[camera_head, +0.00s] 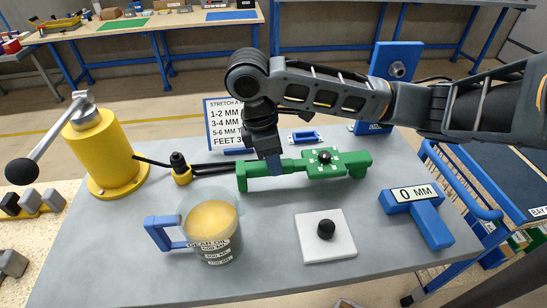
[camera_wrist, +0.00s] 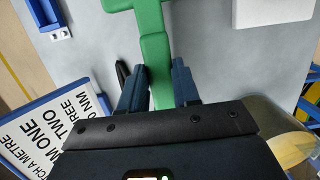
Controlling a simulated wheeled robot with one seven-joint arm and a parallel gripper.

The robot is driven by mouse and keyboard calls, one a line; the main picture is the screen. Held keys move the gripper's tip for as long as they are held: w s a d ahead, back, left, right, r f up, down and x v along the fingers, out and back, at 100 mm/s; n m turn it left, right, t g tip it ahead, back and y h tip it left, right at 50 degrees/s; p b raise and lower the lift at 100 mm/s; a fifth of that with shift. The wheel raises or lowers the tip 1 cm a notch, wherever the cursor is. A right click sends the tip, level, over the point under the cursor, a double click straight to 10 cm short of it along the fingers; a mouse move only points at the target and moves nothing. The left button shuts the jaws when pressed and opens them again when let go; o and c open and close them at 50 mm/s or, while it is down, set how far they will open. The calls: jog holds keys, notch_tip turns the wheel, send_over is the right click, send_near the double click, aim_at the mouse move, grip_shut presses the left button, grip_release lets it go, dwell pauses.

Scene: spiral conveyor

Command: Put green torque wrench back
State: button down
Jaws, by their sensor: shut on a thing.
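The green torque wrench (camera_head: 300,165) lies level over the grey table, with a black knob and pale markings on its wider right part. It also shows in the wrist view (camera_wrist: 153,45), running away from me between the fingers. My gripper (camera_head: 271,160) comes down from above and is shut on the wrench's bar, left of the wider part. In the wrist view, my two dark blue fingers (camera_wrist: 156,88) press on the bar from both sides. I cannot tell whether the wrench touches the table.
Around it on the table (camera_head: 270,245) are a yellow lever post (camera_head: 113,150), a gear oil jug (camera_head: 212,225), a white plate with black knob (camera_head: 318,247), a blue "0 MM" block (camera_head: 425,205) and a text sign (camera_head: 225,112). A blue cart (camera_head: 455,180) stands right.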

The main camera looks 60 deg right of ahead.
jog(key=shift+f, duration=0.25)
jog(key=c, duration=0.7)
grip_release()
jog(key=shift+c, duration=0.2)
jog(key=r, duration=0.2)
jog(key=w+r, duration=0.1)
jog(key=r, duration=0.2)
jog(key=a+r, duration=0.1)
jog(key=r, duration=0.1)
jog(key=shift+w+r, duration=0.15)
jog(key=shift+r, duration=0.2)
